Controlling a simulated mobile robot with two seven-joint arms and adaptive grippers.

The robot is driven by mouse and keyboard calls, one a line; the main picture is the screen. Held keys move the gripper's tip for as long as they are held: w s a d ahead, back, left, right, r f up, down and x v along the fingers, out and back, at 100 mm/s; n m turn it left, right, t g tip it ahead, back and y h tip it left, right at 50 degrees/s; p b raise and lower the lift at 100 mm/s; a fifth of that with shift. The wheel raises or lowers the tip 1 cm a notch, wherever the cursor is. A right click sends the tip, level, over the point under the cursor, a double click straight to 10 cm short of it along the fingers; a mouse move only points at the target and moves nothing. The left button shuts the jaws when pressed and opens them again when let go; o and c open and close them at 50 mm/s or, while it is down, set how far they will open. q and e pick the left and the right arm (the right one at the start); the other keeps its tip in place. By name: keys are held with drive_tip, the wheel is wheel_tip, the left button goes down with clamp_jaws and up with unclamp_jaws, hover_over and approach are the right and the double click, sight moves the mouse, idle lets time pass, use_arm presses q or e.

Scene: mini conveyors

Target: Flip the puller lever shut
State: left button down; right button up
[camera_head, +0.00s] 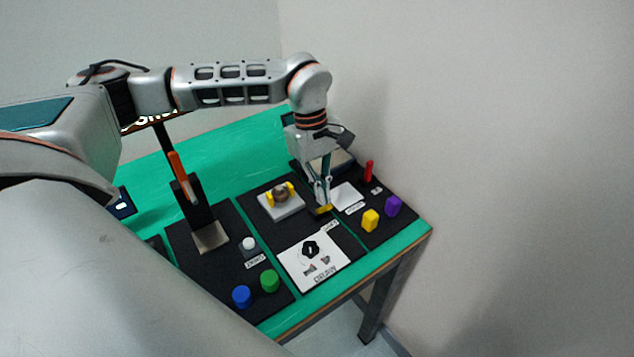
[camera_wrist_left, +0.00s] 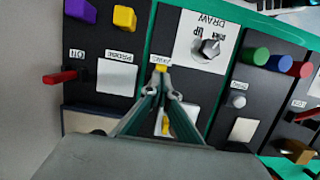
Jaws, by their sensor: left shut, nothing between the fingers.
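My left gripper (camera_head: 322,204) points down over the black middle panel, shut and empty. Its closed fingertips (camera_wrist_left: 161,90) are right at a small yellow lever-like piece (camera_wrist_left: 161,68), which also shows in the head view (camera_head: 323,210). The tips seem to touch it or nearly so; I cannot tell which. A small white label lies beside this piece, too small to read surely. I cannot confirm from lettering that it is the puller lever. A red lever (camera_head: 368,171) stands on the right panel and shows at the left in the wrist view (camera_wrist_left: 60,77).
A white plate with yellow blocks (camera_head: 281,207) sits left of the gripper. The DRAW card (camera_head: 316,262) with a black knob is nearer. Yellow (camera_head: 370,220) and purple (camera_head: 393,206) blocks stand right. An orange-handled stand (camera_head: 184,177) rises left. A wall lies beyond the table.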

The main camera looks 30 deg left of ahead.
use_arm(q)
drive_tip(key=shift+s+d, duration=0.15)
drive_tip(key=shift+d, duration=0.2)
drive_tip(key=shift+f, duration=0.1)
drive_tip(key=shift+a, duration=0.2)
drive_tip(key=shift+w+a+f, duration=0.3)
drive_tip(key=shift+a, duration=0.25)
